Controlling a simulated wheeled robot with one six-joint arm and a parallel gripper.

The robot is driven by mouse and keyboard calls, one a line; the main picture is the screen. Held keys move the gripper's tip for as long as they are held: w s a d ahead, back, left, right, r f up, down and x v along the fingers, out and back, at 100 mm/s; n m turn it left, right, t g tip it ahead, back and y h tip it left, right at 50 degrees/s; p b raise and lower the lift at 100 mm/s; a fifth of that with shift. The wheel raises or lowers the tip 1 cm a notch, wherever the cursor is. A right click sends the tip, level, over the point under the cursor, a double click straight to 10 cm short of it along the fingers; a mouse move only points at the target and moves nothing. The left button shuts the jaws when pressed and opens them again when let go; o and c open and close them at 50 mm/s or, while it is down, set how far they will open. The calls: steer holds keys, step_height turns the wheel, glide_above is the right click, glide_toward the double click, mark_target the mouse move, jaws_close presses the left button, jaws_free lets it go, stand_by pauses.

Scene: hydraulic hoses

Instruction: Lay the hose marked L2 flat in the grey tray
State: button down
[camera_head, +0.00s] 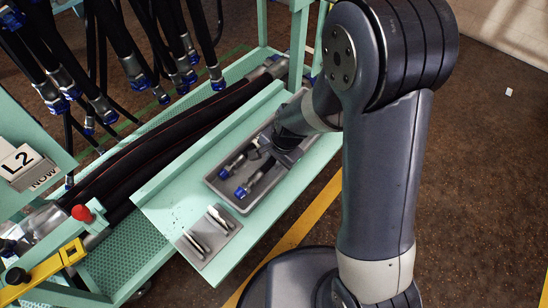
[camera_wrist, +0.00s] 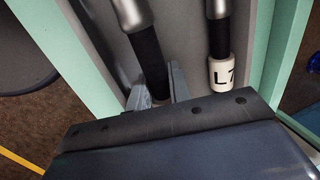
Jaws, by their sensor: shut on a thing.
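The grey tray (camera_head: 213,189) sits on a pale green shelf. Two short black hoses with metal and blue ends are inside its outline. My gripper (camera_head: 277,151) is low at the tray. In the wrist view my gripper (camera_wrist: 157,94) is shut around one black hose (camera_wrist: 149,56), which runs slanted between the fingers. Its marking is hidden, with only a pale bit showing between the fingers. The other hose (camera_wrist: 219,38) lies beside it, apart from the fingers, with a white sleeve that seems to read L7. I cannot tell whether the held hose touches the tray floor.
A sign (camera_head: 22,163) reads L2 NOW. A small grey plate (camera_head: 217,238) with metal fittings lies on the shelf in front of the tray. Thick black hoses (camera_head: 150,150) lie in a green trough behind. Hoses with blue ends (camera_head: 135,70) hang above. A red knob (camera_head: 82,213) stands at left.

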steer(key=c, duration=1.2)
jaws_free()
steer(key=shift+c, duration=0.2)
steer(key=p+v, duration=0.3)
steer(key=v, duration=0.8)
steer(key=shift+f, duration=0.1)
steer(key=b+x, duration=0.3)
steer(key=x, duration=0.7)
steer(key=shift+f, duration=0.4)
step_height(320, 180, up, 4)
steer(key=p, duration=0.3)
steer(key=shift+w+a, duration=0.1)
